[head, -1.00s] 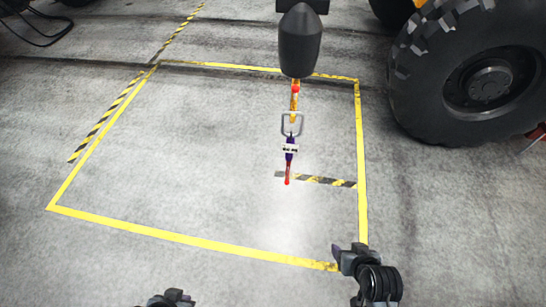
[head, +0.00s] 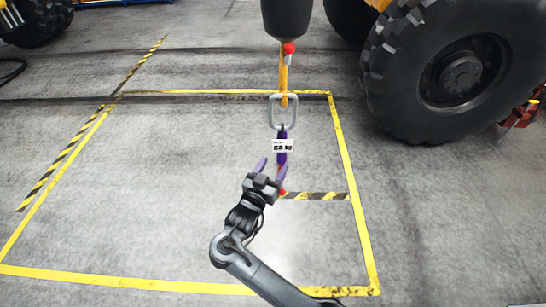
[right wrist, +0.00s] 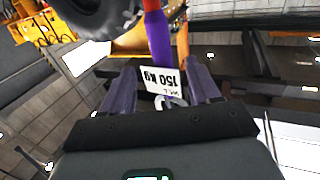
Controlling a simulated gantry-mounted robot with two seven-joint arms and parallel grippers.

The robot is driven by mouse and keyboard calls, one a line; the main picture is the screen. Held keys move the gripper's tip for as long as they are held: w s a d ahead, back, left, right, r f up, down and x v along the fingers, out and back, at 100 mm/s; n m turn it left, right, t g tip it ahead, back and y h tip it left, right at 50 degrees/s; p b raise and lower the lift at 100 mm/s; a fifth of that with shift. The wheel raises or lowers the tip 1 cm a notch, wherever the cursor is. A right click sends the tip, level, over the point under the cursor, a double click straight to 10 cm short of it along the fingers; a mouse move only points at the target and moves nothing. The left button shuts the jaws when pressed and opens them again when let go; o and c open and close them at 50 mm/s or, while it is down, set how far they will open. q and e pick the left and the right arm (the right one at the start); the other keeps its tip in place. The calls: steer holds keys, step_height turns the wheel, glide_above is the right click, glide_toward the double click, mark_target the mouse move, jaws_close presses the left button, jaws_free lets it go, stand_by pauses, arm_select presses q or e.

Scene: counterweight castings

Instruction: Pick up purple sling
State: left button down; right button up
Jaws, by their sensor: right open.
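The purple sling (head: 282,157) hangs upright in the middle of the head view, below a metal ring (head: 283,111). A white tag is on it, and a red end shows below, partly behind my right gripper. My right gripper (head: 272,168) is open, with its purple-grey fingers just beside the sling's lower part. In the right wrist view the sling (right wrist: 158,38) and its tag (right wrist: 160,80), reading 150 kg, show between the spread fingers (right wrist: 161,75). I cannot tell whether the fingers touch it. My left gripper is out of view.
An orange link (head: 283,70) joins the ring to a dark hanging body (head: 287,18) above. A large black tyre (head: 455,75) stands at the right. The floor inside the yellow-marked area (head: 120,190) is clear.

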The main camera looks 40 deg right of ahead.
mark_target(281, 155)
steer(key=x, duration=0.4)
steer(key=shift+d, duration=0.15)
steer(key=shift+x, duration=2.65)
steer(key=shift+w+f, duration=0.1)
steer(key=shift+w, duration=0.1)
steer(key=shift+c, duration=0.3)
jaws_close()
